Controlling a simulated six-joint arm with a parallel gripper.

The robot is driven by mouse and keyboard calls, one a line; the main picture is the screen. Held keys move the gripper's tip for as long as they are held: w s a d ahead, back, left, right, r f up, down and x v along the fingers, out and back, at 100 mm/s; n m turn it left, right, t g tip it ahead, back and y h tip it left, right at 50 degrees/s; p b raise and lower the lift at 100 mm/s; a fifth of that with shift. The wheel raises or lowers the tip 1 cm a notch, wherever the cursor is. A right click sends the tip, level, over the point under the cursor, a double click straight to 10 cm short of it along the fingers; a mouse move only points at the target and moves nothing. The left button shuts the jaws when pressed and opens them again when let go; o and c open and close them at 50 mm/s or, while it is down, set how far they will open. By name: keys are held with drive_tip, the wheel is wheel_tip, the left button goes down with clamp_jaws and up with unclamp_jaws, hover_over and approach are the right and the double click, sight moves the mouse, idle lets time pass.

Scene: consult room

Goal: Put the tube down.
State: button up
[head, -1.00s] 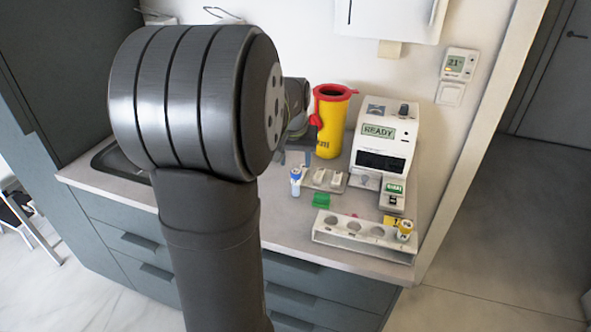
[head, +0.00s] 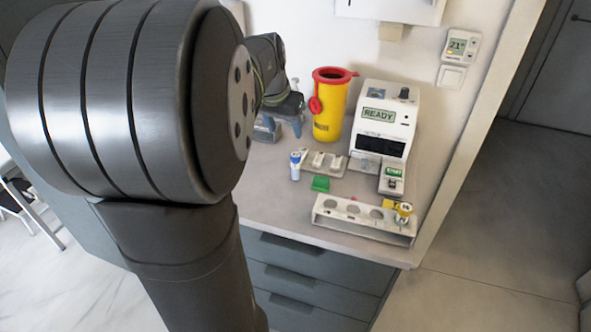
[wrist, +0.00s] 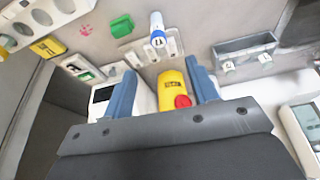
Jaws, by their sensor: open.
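A small blue-and-white tube (head: 295,165) appears upright on the counter, left of a pale holder block (head: 325,163). It also shows in the wrist view (wrist: 157,24), beyond my fingertips. A second tube with a yellow cap (head: 404,209) stands at the right end of the white rack (head: 362,231). My gripper (wrist: 162,72) is open, with its two blue fingers apart and nothing held between them. In the head view it is behind the tube, left of the yellow bin, and partly hidden by my arm.
A yellow sharps bin (head: 331,112) with a red lid stands near the gripper. A white analyser (head: 385,125) reads READY. A green block (head: 320,184) lies in front of the holder block. A grey metal tray (wrist: 245,52) sits to one side. Bare counter (head: 265,195) lies left of the rack.

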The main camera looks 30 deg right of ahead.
sight(294, 156)
drive_tip(key=shift+m, duration=0.7)
drive_tip(key=x, duration=1.5)
drive_tip(key=shift+s+d, duration=0.1)
drive_tip(key=shift+d, duration=0.15)
drive_tip(key=shift+c, duration=0.2)
drive_tip(key=c, duration=1.1)
